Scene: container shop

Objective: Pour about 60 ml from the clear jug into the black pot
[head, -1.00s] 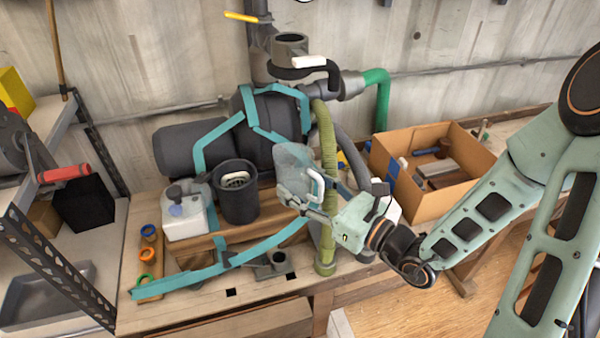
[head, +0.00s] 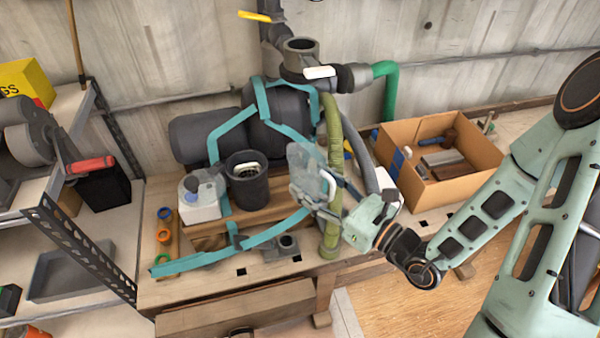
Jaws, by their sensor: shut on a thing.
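The clear jug (head: 306,170) is in my gripper (head: 335,200), which is shut on it at its handle side. The jug is see-through and looks close to upright, held above the wooden bench to the right of the black pot. The black pot (head: 247,186) is an open dark cylinder standing on the bench, with a pale, partly hidden thing inside its mouth. A clear gap shows between the jug and the pot. I cannot tell how much liquid is in the jug.
A white canister (head: 199,197) stands left of the pot. Teal straps (head: 200,258) run across the bench. A cardboard box (head: 458,192) with tools is at right, and shelves (head: 70,225) are at left.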

